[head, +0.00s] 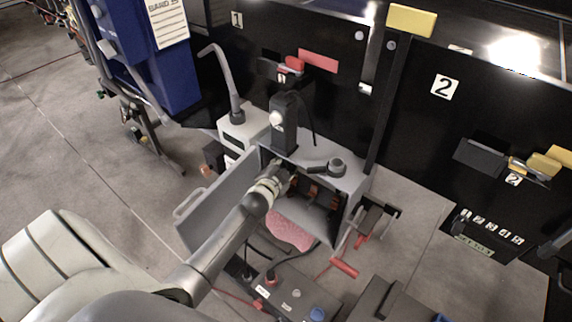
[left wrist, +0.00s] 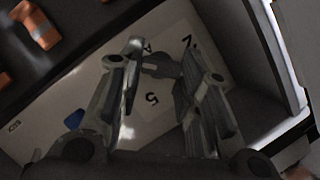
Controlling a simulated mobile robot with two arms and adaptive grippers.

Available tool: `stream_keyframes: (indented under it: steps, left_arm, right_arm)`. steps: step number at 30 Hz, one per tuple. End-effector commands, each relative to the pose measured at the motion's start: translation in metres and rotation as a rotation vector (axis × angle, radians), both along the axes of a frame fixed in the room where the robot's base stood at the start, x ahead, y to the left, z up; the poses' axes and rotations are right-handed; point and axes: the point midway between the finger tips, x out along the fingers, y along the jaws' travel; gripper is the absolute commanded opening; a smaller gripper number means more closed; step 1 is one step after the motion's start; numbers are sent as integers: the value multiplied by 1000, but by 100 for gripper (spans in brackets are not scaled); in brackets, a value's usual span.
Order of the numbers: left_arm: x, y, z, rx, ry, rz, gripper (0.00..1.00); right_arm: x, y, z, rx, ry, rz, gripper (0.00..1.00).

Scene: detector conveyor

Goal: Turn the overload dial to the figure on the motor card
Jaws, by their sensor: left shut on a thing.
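A grey cabinet (head: 350,178) stands with its door (head: 222,200) swung open to the left. My left gripper (head: 287,178) reaches inside it, and my arm hides part of the interior. In the left wrist view, my left gripper's fingers (left wrist: 160,72) are closed on a dark knob (left wrist: 160,65), which looks like the overload dial. The fingers cover part of the plate, so the dial's setting cannot be read. I cannot pick out the motor card with certainty. My right gripper is not in view.
Orange-brown parts (left wrist: 38,25) sit beside the plate. A black handle (head: 328,168) lies on the cabinet top, near a black upright device (head: 284,122). A blue cabinet (head: 160,65) with a printed sheet (head: 167,22) stands at the left. Open floor lies further left.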

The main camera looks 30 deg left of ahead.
Motion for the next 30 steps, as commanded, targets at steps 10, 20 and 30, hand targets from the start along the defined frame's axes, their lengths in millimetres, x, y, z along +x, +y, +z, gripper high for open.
stream_keyframes:
  steps: [10, 20, 30]
  left_arm:
    - [0, -1, -4, 62, -5, 0, 8]
    - [0, -3, -11, 300, -24, 1, 8]
    - [0, -3, -13, 581, -46, 0, 8]
  right_arm:
    - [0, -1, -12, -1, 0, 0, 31]
    - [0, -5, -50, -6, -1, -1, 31]
    - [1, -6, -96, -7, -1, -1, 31]
